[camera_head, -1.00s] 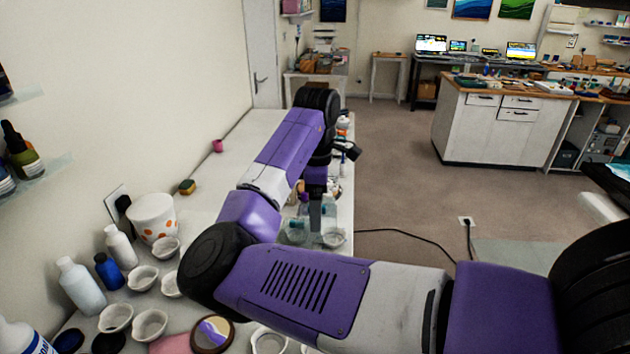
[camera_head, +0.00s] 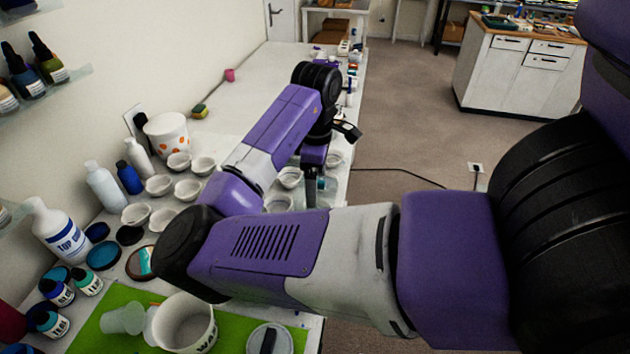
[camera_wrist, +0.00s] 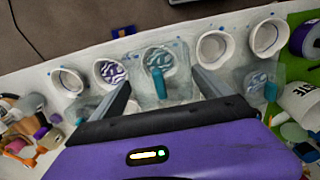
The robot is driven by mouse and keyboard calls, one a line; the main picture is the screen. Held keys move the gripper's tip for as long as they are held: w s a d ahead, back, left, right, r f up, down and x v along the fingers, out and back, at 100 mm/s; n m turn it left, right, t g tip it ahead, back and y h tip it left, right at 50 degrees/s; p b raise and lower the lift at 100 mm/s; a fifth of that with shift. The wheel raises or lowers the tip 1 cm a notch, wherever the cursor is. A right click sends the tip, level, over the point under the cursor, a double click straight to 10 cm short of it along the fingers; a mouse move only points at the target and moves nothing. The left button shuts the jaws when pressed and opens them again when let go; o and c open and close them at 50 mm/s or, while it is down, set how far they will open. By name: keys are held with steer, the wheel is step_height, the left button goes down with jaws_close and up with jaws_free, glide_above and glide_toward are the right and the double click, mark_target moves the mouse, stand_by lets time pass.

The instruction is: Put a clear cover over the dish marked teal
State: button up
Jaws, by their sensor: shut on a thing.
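In the wrist view my gripper (camera_wrist: 160,92) is shut on a clear cover (camera_wrist: 178,91) with a teal handle (camera_wrist: 157,84), one finger on each side. A white round dish (camera_wrist: 152,53) with grey-blue contents shows at and behind the cover; I cannot tell whether the cover rests over it. To the left are a dish with a purple and white pattern (camera_wrist: 111,62) and a pale dish (camera_wrist: 60,76). Two more dishes (camera_wrist: 213,33) (camera_wrist: 267,25) are to the right. I cannot make out which dish bears the teal mark. In the head view my gripper (camera_head: 313,190) points down among dishes, partly hidden by my arm.
Another clear cover (camera_wrist: 250,84) stands to the right in the wrist view. Bottles and tools crowd the lower left there. In the head view, several white cups (camera_head: 160,186), bottles (camera_head: 104,187) and a large tub (camera_head: 186,330) on a green mat (camera_head: 95,338) occupy the bench.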

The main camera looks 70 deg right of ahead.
steer(key=shift+f+b, duration=1.3)
steer(key=shift+b, duration=0.05)
steer(key=shift+d+f, duration=0.1)
steer(key=shift+f, duration=1.5)
steer(key=shift+f, duration=0.15)
steer(key=o, duration=1.1)
steer(key=shift+o, duration=0.2)
step_height(320, 180, up, 8)
steer(key=shift+f+p, duration=0.1)
steer(key=shift+p, duration=0.35)
